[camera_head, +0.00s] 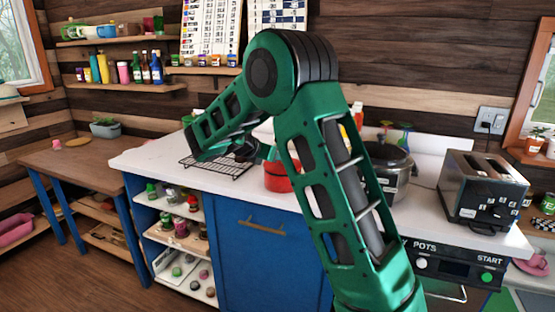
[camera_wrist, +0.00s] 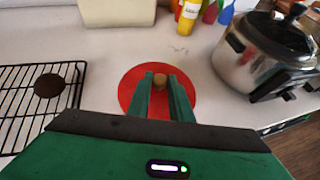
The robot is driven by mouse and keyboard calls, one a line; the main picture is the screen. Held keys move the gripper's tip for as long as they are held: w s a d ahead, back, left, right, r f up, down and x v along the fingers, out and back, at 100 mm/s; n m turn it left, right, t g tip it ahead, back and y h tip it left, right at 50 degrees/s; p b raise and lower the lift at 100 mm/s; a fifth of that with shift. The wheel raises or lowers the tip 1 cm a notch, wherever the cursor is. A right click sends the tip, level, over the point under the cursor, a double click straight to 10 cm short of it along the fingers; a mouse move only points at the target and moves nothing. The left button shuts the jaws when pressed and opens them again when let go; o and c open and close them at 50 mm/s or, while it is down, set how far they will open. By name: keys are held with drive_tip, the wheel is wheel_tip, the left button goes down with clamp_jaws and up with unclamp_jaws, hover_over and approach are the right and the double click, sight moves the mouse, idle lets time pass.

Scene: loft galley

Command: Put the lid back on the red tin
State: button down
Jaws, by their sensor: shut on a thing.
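The red tin (camera_head: 278,178) stands on the white counter in the head view, partly behind my green forearm. In the wrist view a round red lid (camera_wrist: 134,86) with a small brown knob (camera_wrist: 160,79) lies between and under my fingers. My gripper (camera_wrist: 160,76) is shut on the lid by its knob. The lid hides what is under it in the wrist view, so I cannot tell whether it rests on the tin or hangs just above it. My fingertips are hidden in the head view.
A black wire rack (camera_wrist: 22,105) with a dark round piece (camera_wrist: 48,85) is at left. A steel pot (camera_wrist: 262,62) stands close at right. A cream container (camera_wrist: 117,10) and bottles (camera_wrist: 188,16) stand behind. A toaster (camera_head: 482,187) is farther right. Bare counter surrounds the lid.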

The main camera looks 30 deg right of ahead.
drive_tip(key=c, duration=1)
unclamp_jaws()
drive_tip(key=shift+r, duration=3.5)
clamp_jaws()
